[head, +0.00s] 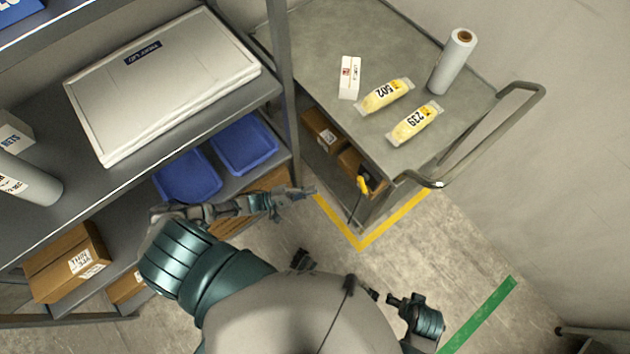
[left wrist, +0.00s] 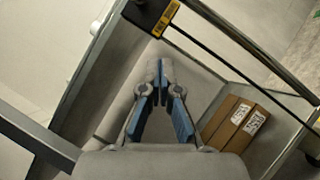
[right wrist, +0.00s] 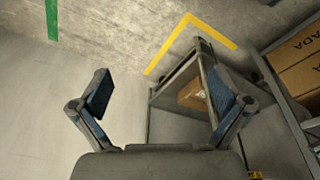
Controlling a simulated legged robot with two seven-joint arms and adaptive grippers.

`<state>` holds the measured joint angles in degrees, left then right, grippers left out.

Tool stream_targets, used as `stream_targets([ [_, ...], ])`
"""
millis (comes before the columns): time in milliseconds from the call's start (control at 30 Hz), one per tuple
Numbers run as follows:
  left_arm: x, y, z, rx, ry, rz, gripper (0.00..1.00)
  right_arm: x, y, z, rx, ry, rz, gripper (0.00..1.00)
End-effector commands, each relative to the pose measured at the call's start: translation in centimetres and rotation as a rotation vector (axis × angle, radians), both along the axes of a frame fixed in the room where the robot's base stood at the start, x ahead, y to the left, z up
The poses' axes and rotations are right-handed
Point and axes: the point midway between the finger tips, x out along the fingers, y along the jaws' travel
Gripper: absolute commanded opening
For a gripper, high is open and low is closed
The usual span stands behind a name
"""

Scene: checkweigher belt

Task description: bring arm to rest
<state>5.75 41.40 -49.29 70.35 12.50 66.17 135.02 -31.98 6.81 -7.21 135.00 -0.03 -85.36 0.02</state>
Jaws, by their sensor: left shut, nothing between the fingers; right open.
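My left gripper (head: 296,194) reaches out in front of the shelf's right post, between the shelf and the cart. It also shows in the left wrist view (left wrist: 160,68), with its blue-padded fingers closed together and nothing between them. My right arm is low at the bottom right of the head view, where its gripper is hard to make out. In the right wrist view my right gripper (right wrist: 160,90) is open and empty, its fingers wide apart. The floor and the lower part of a cart lie beyond it.
A grey cart (head: 320,40) carries a white box (head: 349,78), two yellow packs (head: 386,95) (head: 415,123) and a roll (head: 453,60). Its handle (head: 520,90) juts right. The shelf (head: 110,190) at left holds a large flat case (head: 160,80), blue bins (head: 188,175) and cartons (head: 68,262).

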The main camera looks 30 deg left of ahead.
Motion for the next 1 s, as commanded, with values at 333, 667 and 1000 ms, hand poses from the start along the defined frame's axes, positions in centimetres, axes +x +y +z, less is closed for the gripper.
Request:
stream_targets([
  [333, 0.0, -0.7, 0.2, 0.007, 0.0, -0.001, 0.0, -0.1, 0.3, -0.1, 0.009, 0.002, -0.005, 1.0],
  [667, 1.8, -3.4, -4.3, 0.445, -0.09, 0.248, 0.0, 0.2, 0.2, -3.8, -0.005, 0.018, 0.004, 1.0],
  [1000, -5.7, -2.6, -16.2, 1.676, -0.085, 0.047, 0.0, -1.2, -0.2, -12.8, -0.001, 0.043, 0.011, 1.0],
])
